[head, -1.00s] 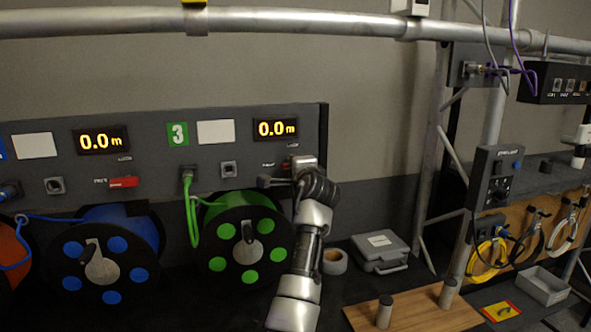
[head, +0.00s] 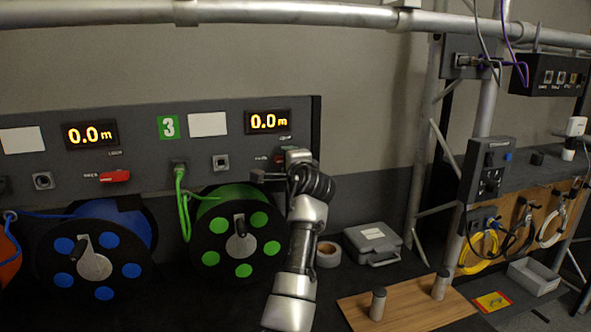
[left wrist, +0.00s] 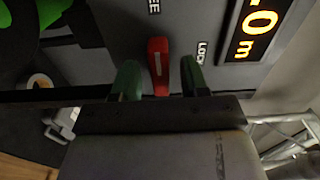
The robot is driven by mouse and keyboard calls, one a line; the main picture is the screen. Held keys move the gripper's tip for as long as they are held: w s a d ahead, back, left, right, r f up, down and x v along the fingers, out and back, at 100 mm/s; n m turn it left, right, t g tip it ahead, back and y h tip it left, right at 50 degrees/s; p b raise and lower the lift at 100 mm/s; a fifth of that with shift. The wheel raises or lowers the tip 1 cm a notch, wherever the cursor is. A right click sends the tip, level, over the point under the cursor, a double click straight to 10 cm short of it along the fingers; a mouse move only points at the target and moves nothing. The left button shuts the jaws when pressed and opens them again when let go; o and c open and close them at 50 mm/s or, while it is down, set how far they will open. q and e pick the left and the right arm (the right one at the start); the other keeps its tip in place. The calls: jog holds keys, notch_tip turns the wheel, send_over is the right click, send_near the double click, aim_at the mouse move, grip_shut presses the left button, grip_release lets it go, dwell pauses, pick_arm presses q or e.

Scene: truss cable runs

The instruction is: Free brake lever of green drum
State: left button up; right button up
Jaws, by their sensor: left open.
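The green drum (head: 238,250) sits under the panel (head: 145,155) by the green number 3 plate, and its readout (head: 269,121) shows 0.0 m. My left gripper (head: 258,177) is at the panel below that readout, and its arm largely hides the brake lever in the head view. In the left wrist view the red brake lever (left wrist: 159,65) stands between the two green fingertips of my left gripper (left wrist: 160,82), with gaps on both sides. My right gripper is not visible.
The blue drum (head: 95,255) stands left, with its own red lever (head: 115,176) above. A green cable (head: 183,205) hangs from the panel. A tape roll (head: 328,254), a grey case (head: 373,243) and a wooden board (head: 405,305) with two posts lie right of my arm.

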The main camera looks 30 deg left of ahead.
pick_arm(q)
jog(key=b+v, duration=0.2)
jog(key=v, duration=0.7)
jog(key=shift+s+d+b, duration=0.2)
jog(key=shift+b, duration=0.1)
